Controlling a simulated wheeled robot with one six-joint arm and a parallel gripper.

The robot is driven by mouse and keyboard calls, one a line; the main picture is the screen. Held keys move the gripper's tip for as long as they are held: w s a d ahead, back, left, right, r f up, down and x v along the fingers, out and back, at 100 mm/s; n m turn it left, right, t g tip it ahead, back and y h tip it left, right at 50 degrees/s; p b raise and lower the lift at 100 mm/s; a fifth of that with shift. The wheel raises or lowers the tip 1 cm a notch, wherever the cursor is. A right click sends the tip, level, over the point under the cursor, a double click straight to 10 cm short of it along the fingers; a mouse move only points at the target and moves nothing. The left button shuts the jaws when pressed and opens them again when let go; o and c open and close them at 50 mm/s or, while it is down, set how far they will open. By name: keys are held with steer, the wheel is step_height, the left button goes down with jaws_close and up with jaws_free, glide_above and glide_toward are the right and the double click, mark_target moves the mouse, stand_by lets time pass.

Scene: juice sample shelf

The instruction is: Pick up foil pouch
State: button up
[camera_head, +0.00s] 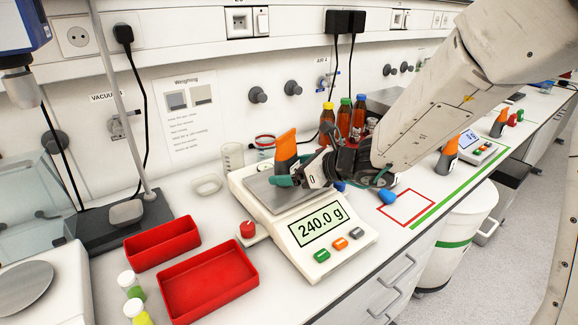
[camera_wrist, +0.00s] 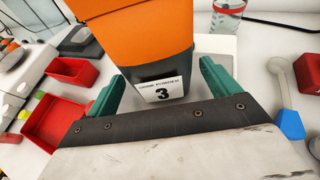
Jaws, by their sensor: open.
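The foil pouch (camera_head: 287,146) looks orange above and dark grey below, and it stands upright at the balance pan (camera_head: 262,190) in the head view. In the wrist view the pouch (camera_wrist: 150,40) fills the top middle, with a white label reading "3" low on its face. My gripper (camera_head: 290,178) is at the pouch's lower part in the head view. In the wrist view its green fingers (camera_wrist: 163,76) are spread, one on each side of the pouch, with visible gaps. The pouch's lower end is partly hidden by my gripper.
The balance display (camera_head: 318,223) reads 240.0 g. Red trays (camera_head: 208,285) lie to the left. Capped bottles (camera_head: 343,116) stand close behind my gripper, and a beaker (camera_head: 232,156) is behind the balance. A similar orange-and-grey item (camera_head: 449,155) stands farther right. A red outlined square (camera_head: 407,207) is mostly clear.

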mark_target(281, 169)
steer(key=x, duration=0.3)
steer(key=shift+w+a+f, duration=0.25)
steer(key=c, duration=1.2)
steer(key=shift+c, duration=0.5)
steer(key=shift+r, duration=0.15)
